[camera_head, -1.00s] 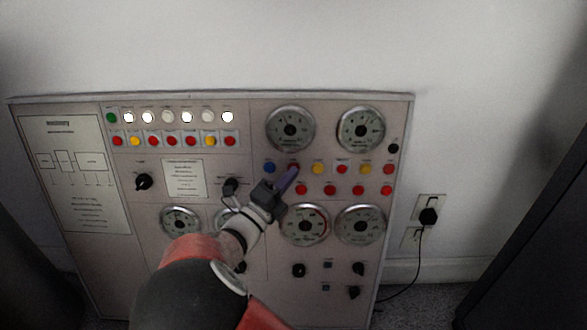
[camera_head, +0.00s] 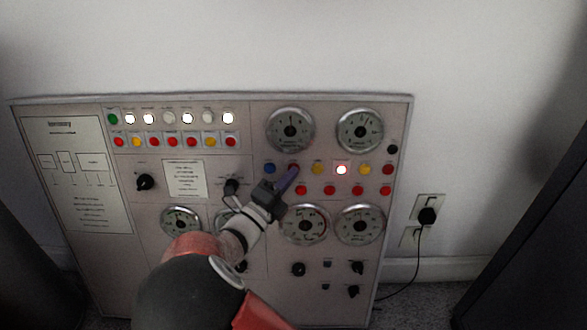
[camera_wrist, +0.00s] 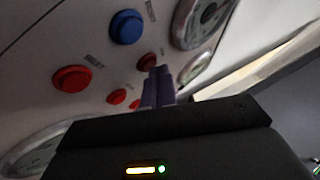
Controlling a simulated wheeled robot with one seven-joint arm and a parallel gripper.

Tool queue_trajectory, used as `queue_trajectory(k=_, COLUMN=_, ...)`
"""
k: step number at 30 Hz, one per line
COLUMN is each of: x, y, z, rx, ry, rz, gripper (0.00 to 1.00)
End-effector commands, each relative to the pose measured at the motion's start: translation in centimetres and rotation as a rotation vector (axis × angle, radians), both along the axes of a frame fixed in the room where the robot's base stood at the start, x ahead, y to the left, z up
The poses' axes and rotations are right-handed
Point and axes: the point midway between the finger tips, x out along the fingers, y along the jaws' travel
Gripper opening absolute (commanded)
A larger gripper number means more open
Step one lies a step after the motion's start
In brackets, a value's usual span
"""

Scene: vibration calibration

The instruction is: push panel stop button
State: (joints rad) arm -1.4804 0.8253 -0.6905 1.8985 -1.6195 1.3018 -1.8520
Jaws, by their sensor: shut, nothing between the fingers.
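The grey control panel (camera_head: 262,108) stands against the wall with rows of coloured buttons; I cannot read which label marks stop. My gripper (camera_head: 292,173) has its purple fingers shut and empty. Its tips are at a red button (camera_head: 293,167), between a blue button (camera_head: 270,168) and a yellow one (camera_head: 318,169). In the wrist view the fingertips (camera_wrist: 159,72) are beside that dark red button (camera_wrist: 148,61) and partly overlap it; I cannot tell whether they touch. The blue button (camera_wrist: 127,27) and another red button (camera_wrist: 72,78) also show there.
Round gauges (camera_head: 290,130) stand above and below the buttons, and knobs (camera_head: 298,269) sit lower. A plug in a wall outlet (camera_head: 428,216) with a hanging cord is to the right. Dark cabinets flank the panel. The wall above is clear.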

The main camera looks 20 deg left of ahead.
Motion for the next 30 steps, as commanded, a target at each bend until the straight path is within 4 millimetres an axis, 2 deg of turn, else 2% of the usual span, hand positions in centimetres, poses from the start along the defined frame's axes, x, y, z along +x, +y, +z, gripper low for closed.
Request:
queue_trajectory(k=7, x=-1.1, y=-0.3, z=0.4, rx=-0.002, ry=0.002, rz=0.001, gripper=0.0)
queue_trajectory(k=19, x=-1.5, y=-0.3, z=0.4, rx=-0.002, ry=0.002, rz=0.001, gripper=0.0)
queue_trajectory(k=30, x=-4.8, y=-1.1, z=1.1, rx=-0.001, ry=0.002, rz=0.001, gripper=0.0)
